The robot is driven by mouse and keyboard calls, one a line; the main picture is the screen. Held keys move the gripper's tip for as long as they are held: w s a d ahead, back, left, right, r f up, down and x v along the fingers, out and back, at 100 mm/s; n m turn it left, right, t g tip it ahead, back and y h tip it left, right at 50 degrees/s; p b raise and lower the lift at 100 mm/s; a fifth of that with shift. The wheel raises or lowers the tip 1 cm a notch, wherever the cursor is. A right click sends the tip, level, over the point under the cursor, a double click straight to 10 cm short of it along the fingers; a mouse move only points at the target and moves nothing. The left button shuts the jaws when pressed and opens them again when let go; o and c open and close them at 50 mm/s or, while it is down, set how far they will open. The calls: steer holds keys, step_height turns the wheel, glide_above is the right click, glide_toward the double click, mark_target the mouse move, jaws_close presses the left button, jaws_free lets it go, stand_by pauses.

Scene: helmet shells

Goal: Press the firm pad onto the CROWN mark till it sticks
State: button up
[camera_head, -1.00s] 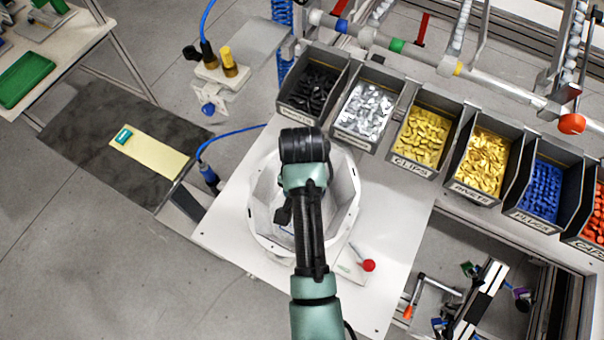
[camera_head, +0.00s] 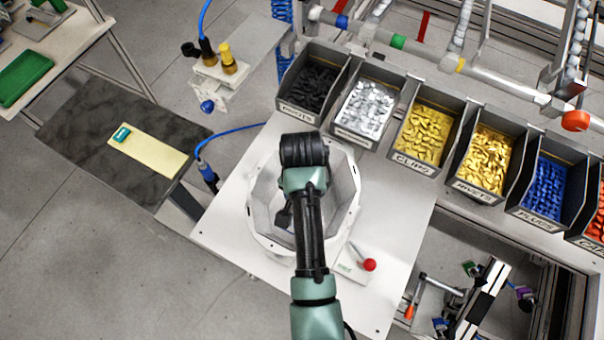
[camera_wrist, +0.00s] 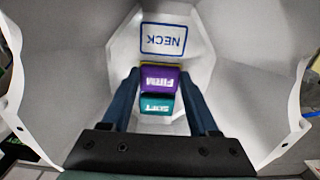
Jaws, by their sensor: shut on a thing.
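The white helmet shell (camera_head: 262,232) sits open side up on the white table, and its inner walls fill the wrist view (camera_wrist: 240,60). My gripper (camera_wrist: 160,76) reaches down inside it, shut on the purple pad marked FIRM (camera_wrist: 166,79). A teal pad marked SOFT (camera_wrist: 157,106) shows just below the firm pad in the wrist view; I cannot tell what it rests on. A blue-framed NECK mark (camera_wrist: 163,40) is on the wall beyond the pads. The CROWN mark does not show.
A red-knobbed lever (camera_head: 368,264) stands close to the shell's lower right. Labelled bins, such as the clips bin (camera_head: 424,140), line the back right. A side table at left holds a yellow strip (camera_head: 160,153) with a teal block (camera_head: 122,134). A blue hose runs left of the shell.

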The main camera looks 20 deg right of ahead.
steer(key=shift+f, duration=0.35)
stand_by(0.7)
steer(key=o, duration=1.4)
steer(key=shift+r, duration=0.15)
steer(key=shift+r, duration=0.3)
steer(key=shift+r+p, duration=2.5)
steer(key=shift+r, duration=3.6)
